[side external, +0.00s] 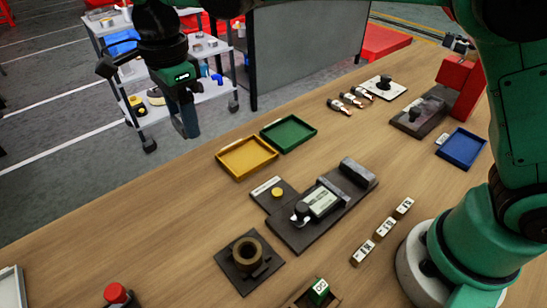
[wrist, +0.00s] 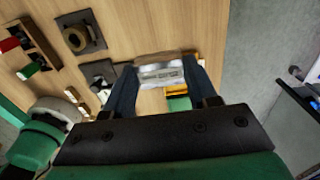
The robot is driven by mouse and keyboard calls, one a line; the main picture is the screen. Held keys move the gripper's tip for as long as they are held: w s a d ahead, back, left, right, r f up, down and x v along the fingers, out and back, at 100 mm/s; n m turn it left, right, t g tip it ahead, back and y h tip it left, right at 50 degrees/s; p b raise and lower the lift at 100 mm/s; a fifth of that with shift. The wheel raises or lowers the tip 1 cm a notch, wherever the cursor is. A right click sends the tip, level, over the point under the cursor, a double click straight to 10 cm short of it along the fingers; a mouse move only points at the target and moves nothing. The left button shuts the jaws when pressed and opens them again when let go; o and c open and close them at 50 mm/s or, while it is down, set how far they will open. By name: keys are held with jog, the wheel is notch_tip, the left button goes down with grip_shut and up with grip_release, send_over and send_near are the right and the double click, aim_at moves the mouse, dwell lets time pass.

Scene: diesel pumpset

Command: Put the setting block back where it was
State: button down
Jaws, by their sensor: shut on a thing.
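My gripper (side external: 189,125) hangs in the air at the upper left of the side external view, beyond the bench's far edge and in front of the trolley. In the wrist view my gripper (wrist: 161,82) is shut on a silvery block (wrist: 160,73), which spans the two dark fingers. I take it as the setting block; its marking is too small to read. In the side external view I cannot make it out at the fingertips. A dark fixture plate (side external: 290,238) with a grey block and a display unit (side external: 322,201) lies mid-bench, well apart from my gripper.
A yellow tray (side external: 246,170), green tray (side external: 288,145) and blue tray (side external: 460,160) lie on the wooden bench (side external: 180,230). A brown ring part (side external: 248,252) sits on a dark plate. Small labelled blocks (side external: 385,228) stand in a row. A red button (side external: 116,293) is at the front left.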

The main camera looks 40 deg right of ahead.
aim_at(206, 194)
notch_tip(206, 194, down, 15)
jog(key=shift+f, duration=0.1)
dwell(0.4)
jog(key=shift+c, duration=1.3)
grip_release()
